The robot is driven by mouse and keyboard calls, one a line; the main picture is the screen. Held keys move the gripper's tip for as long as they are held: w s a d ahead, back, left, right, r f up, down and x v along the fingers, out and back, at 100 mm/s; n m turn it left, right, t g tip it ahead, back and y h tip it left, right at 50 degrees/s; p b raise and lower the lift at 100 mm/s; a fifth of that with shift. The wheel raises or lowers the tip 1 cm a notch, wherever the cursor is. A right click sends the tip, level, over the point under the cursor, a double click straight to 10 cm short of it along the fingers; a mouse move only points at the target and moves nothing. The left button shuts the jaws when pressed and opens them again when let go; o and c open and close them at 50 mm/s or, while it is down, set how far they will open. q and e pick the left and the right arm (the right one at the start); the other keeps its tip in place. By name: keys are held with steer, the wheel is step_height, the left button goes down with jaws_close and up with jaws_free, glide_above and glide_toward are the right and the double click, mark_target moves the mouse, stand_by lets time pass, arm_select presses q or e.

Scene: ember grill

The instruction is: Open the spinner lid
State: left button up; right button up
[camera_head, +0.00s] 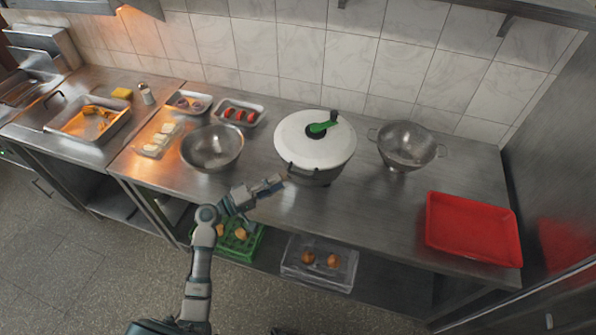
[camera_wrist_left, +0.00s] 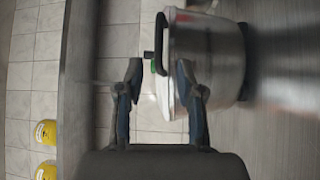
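The spinner is a steel pot (camera_head: 316,178) with a white lid (camera_head: 295,140) seated on top. A green crank (camera_head: 322,127) with a black knob rises from the lid. My left gripper (camera_head: 276,185) is just in front of the pot, at its lower left in the head view. In the left wrist view my left gripper (camera_wrist_left: 158,68) is open, its two fingers apart with nothing between them. The pot (camera_wrist_left: 212,60) appears sideways beyond the right finger, with a black handle (camera_wrist_left: 161,43) at the lid's edge. Contact cannot be told. My right gripper is not in view.
A steel bowl (camera_head: 212,147) stands left of the spinner, a colander (camera_head: 406,145) right of it. A red tray (camera_head: 472,229) lies at the counter's right end. Small food trays (camera_head: 238,112) sit behind the bowl. The counter (camera_head: 385,215) in front of the colander is clear.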

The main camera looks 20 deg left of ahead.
mark_target(299, 175)
arm_select(q)
steer(key=p+x, duration=0.1)
steer(key=x, duration=0.6)
steer(key=shift+s+d+r, duration=0.1)
steer(key=shift+d, duration=0.2)
steer(key=shift+w+d, duration=0.3)
steer(key=shift+a, duration=0.2)
steer(key=shift+a, duration=0.1)
steer(key=c, duration=0.7)
jaws_close()
